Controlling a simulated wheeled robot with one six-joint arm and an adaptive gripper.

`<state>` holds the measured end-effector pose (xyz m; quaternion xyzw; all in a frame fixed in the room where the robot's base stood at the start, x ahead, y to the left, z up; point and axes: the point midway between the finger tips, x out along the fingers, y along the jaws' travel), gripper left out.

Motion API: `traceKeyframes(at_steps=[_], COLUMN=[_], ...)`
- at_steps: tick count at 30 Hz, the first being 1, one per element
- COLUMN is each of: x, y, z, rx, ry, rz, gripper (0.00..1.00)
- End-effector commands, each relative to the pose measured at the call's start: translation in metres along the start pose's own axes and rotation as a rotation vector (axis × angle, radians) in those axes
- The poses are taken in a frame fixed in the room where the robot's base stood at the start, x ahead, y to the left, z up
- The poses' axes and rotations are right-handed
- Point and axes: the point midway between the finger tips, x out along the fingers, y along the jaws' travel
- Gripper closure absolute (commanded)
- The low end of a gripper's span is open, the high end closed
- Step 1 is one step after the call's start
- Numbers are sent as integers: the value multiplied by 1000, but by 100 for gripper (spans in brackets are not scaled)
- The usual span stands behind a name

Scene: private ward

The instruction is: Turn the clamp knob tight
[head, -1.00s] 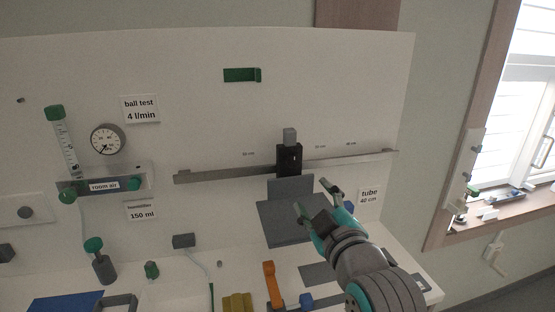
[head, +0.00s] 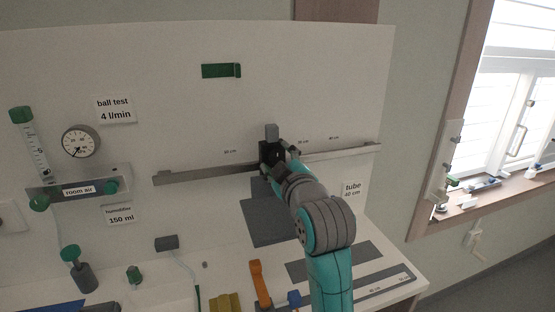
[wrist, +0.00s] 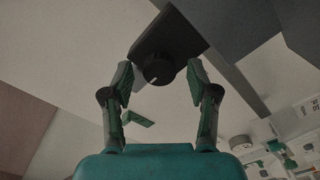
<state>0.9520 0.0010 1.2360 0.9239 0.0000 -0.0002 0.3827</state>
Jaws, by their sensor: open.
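The clamp (head: 267,154) is a black block with a grey top on the long grey rail (head: 205,174) of the white panel. My gripper (head: 283,152) is right at it and covers part of it in the head view. In the wrist view the clamp body (wrist: 178,34) is dark. Its round black knob (wrist: 158,70) has a short white mark and faces me. My gripper (wrist: 160,78) is open, with one finger on each side of the knob. Small gaps seem to show between the pads and the knob.
A grey plate (head: 268,222) hangs below the clamp. A "tube 40 cm" label (head: 352,189) is to its right. An orange-handled piece (head: 260,283) and a yellow block (head: 225,303) stand on the shelf below. A green bracket (head: 221,70) is above.

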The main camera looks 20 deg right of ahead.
Motion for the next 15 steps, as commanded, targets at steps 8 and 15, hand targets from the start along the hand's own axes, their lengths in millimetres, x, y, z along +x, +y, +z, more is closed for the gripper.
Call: traceKeyframes(at_steps=[8,15], x=[5,5], y=[0,0], z=[0,0], rx=[0,0], ry=[0,0], rz=[0,0], gripper=[41,78])
